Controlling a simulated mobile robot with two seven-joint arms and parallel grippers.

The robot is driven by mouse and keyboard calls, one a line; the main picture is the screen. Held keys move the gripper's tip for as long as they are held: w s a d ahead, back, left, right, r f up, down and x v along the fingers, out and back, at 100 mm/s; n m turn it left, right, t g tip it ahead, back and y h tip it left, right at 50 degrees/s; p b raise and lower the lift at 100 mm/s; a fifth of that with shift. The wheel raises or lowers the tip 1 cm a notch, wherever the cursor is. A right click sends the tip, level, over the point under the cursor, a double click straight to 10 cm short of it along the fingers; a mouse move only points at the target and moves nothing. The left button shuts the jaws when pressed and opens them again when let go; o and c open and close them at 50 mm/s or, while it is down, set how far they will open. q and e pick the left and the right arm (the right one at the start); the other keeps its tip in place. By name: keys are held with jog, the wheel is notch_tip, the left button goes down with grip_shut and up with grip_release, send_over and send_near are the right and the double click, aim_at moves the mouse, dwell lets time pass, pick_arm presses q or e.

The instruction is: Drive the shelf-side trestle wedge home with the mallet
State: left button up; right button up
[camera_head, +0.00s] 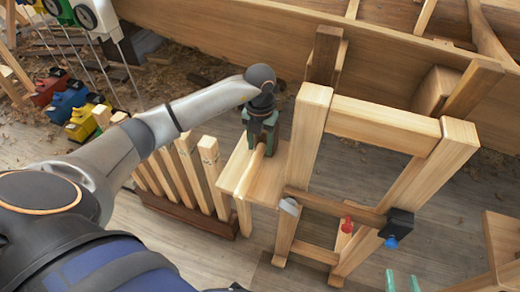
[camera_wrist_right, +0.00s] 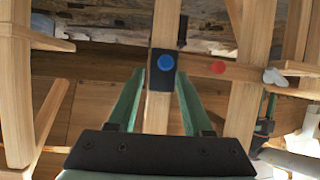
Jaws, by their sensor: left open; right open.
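The pale wooden trestle (camera_head: 384,124) stands in the middle right of the head view, with a small shelf (camera_head: 241,182) at its left side. A dark crossbar (camera_head: 333,207) runs low across it. A black block with a blue round end (camera_head: 398,223) sits at its right end; it also shows in the right wrist view (camera_wrist_right: 163,65). A red-ended piece (camera_head: 347,224) and a grey piece (camera_head: 290,206) are along the bar. I cannot tell which is wedge or mallet. My left gripper (camera_head: 262,146) is open over the shelf. My right gripper (camera_head: 402,283) is open below the trestle.
The planked hull (camera_head: 230,30) runs behind the trestle. A rack of upright wooden slats (camera_head: 190,175) stands left of the shelf. Several coloured tools (camera_head: 70,105) are at the upper left. Another wooden stand (camera_head: 500,245) is at the lower right. Floor is open at the lower middle.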

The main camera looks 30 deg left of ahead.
pick_arm(q)
jog(key=shift+f+b, duration=0.4)
jog(key=shift+f, duration=0.5)
pick_arm(e)
notch_tip(320, 180, up, 7)
jog(key=w+t, duration=0.2)
jog(key=t, duration=0.1)
jog(key=shift+w+f+n+y, duration=0.15)
jog(key=shift+w+n+y, duration=0.1)
jog(key=shift+n+y, duration=0.15)
pick_arm(q)
jog(key=shift+c, duration=0.3)
grip_shut()
pick_arm(e)
jog(key=shift+f, duration=0.1)
pick_arm(q)
jog(key=shift+r, duration=0.1)
pick_arm(e)
jog(key=shift+r, duration=0.2)
pick_arm(q)
jog(key=shift+r, duration=0.1)
pick_arm(e)
jog(key=shift+r, duration=0.1)
